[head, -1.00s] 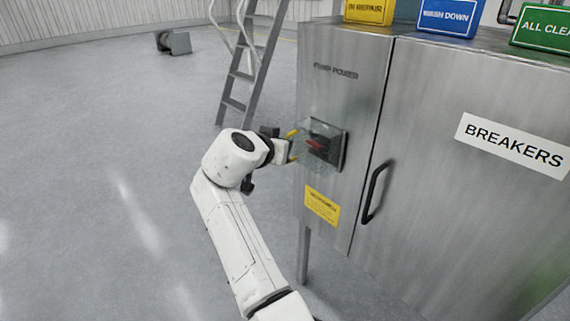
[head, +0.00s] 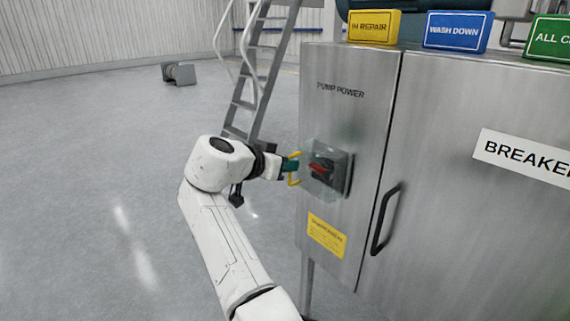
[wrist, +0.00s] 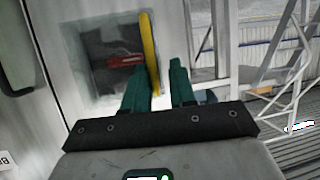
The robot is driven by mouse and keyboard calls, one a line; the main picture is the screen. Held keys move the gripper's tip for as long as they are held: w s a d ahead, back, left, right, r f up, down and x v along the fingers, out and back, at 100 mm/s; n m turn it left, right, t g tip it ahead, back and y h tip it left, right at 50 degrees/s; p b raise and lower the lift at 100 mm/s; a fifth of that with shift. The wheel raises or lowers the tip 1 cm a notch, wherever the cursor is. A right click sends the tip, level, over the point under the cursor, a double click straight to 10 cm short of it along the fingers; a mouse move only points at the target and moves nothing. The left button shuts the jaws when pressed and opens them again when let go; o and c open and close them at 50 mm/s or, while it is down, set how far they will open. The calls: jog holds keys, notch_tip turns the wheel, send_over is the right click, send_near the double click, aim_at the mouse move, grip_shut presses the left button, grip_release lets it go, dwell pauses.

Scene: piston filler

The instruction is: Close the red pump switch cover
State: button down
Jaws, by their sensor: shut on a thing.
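The red pump switch (head: 319,168) sits on a dark plate on the steel cabinet's left panel, under the words PUMP POWER. It also shows in the wrist view (wrist: 124,61). A clear cover (head: 312,188) with a yellow handle (head: 293,183) is in front of the switch. I cannot tell whether it lies flush with the panel. My gripper (head: 291,166) reaches in from the left with green fingers. In the wrist view, my gripper (wrist: 160,75) is shut on the yellow handle (wrist: 148,40), which runs down between the fingers.
The cabinet door has a black handle (head: 385,219) right of the switch. Yellow (head: 374,27), blue (head: 457,30) and green (head: 553,37) signs stand on top. A ladder (head: 252,80) stands behind my gripper. The floor at left is mostly open, with a grey object (head: 179,73) far back.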

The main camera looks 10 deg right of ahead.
jog(key=c, duration=1.3)
grip_release()
jog(key=shift+w+a+r+t+y, duration=0.3)
jog(key=shift+a+r+t, duration=0.15)
jog(key=shift+a, duration=0.25)
jog(key=shift+c, duration=0.2)
jog(key=shift+o, duration=0.7)
jog(key=shift+a, duration=0.15)
jog(key=shift+r, duration=0.15)
jog(key=p+v, duration=0.2)
jog(key=v, duration=0.8)
jog(key=shift+f+g, duration=0.25)
jog(key=shift+g, duration=0.1)
jog(key=shift+s+f, duration=0.1)
